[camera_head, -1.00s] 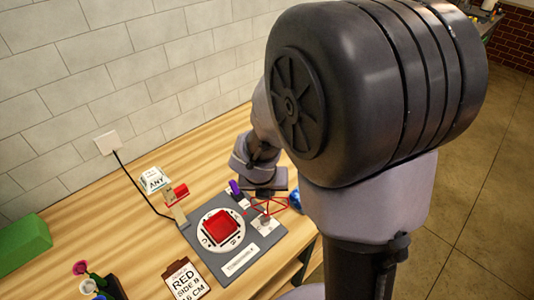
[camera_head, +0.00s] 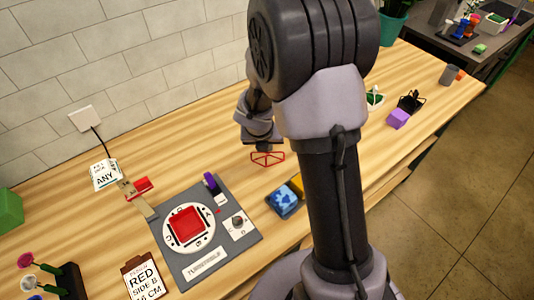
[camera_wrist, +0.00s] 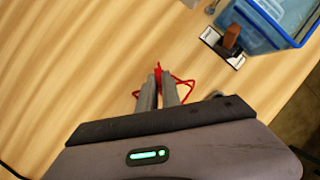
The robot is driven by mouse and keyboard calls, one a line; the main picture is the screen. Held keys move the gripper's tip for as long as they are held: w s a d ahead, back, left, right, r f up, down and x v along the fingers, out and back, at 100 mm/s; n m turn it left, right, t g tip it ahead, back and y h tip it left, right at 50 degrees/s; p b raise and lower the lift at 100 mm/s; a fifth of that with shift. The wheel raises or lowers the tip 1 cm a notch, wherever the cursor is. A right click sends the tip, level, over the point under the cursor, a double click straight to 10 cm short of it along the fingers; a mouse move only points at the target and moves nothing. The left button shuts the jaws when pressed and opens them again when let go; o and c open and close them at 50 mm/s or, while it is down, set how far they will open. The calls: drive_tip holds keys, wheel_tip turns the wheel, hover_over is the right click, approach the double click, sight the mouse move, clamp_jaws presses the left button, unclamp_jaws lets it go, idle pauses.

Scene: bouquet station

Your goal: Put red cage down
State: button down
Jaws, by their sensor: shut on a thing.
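The red cage (camera_head: 267,158) is a thin red wire frame over the wooden table (camera_head: 120,230), right of the turntable station. My gripper (camera_head: 263,149) is above it with its fingers pointing down. In the wrist view my gripper (camera_wrist: 164,76) is shut on the red cage (camera_wrist: 183,82), whose wires show between and beside the fingertips. I cannot tell whether the cage touches the table or hangs just above it.
The grey turntable station (camera_head: 248,240) carries a red block (camera_head: 185,225). A blue item (camera_head: 284,202) lies near the table's front edge. A purple block (camera_head: 398,118) stands farther right. Bare wood surrounds the cage. The wrist view shows a blue bin (camera_wrist: 268,22).

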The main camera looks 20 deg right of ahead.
drive_tip(key=shift+f, duration=0.65)
drive_tip(key=shift+r, duration=0.2)
drive_tip(key=shift+f, duration=0.15)
drive_tip(key=c, duration=1.5)
unclamp_jaws()
drive_tip(key=shift+c, duration=0.2)
